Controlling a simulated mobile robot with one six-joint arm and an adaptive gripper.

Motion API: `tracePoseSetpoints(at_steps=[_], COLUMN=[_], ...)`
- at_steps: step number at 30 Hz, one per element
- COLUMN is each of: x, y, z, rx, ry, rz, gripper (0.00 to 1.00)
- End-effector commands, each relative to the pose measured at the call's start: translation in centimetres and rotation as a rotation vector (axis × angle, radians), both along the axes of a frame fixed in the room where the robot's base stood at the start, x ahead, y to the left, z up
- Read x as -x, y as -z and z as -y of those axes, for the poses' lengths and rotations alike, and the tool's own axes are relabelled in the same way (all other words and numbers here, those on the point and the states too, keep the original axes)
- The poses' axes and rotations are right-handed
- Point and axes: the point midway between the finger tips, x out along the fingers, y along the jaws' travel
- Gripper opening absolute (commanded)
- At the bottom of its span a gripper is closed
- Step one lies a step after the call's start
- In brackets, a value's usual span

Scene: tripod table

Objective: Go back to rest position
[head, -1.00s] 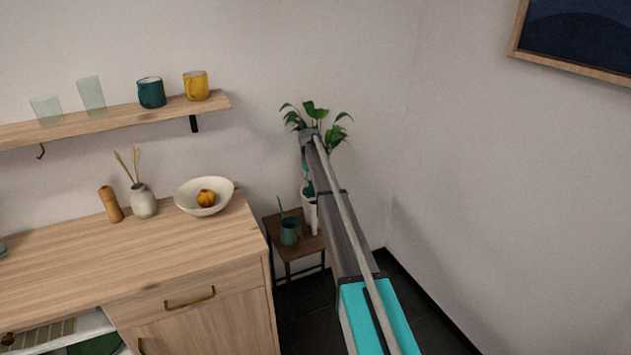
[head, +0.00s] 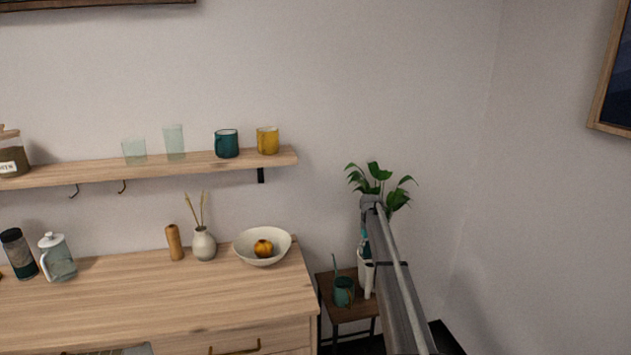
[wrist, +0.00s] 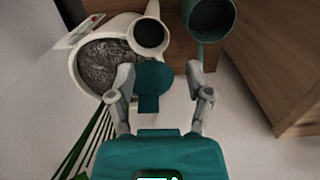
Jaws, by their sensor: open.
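In the wrist view, my gripper (wrist: 160,78) is open, its two grey fingers spread apart. A dark teal piece (wrist: 153,75) shows between the fingers; I cannot tell whether it belongs to the gripper. In the head view, my arm reaches toward the small side table (head: 340,311) in the corner. The arm hides most of my gripper there.
The potted plant's leaves (head: 378,184) rise behind my arm. A wooden cabinet (head: 160,297) stands left of the side table, bearing a bowl (head: 262,247), vase (head: 203,244) and pepper mill (head: 174,242). A wall shelf (head: 195,163) holds mugs and glasses. Walls close the corner at right.

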Motion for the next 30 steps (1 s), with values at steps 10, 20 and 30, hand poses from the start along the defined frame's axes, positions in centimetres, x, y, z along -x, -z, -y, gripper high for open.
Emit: tracePoseSetpoints(at_steps=[10, 20, 30], x=[13.8, 27.4, 41.3], y=[-1.2, -2.3, -3.3], z=[-3.1, -5.5, -7.4], rx=[0.000, -0.001, -0.003], ry=[0.043, 0.093, 0.143], rz=[0.011, 0.025, 0.037], gripper=[0.66, 0.66, 0.66])
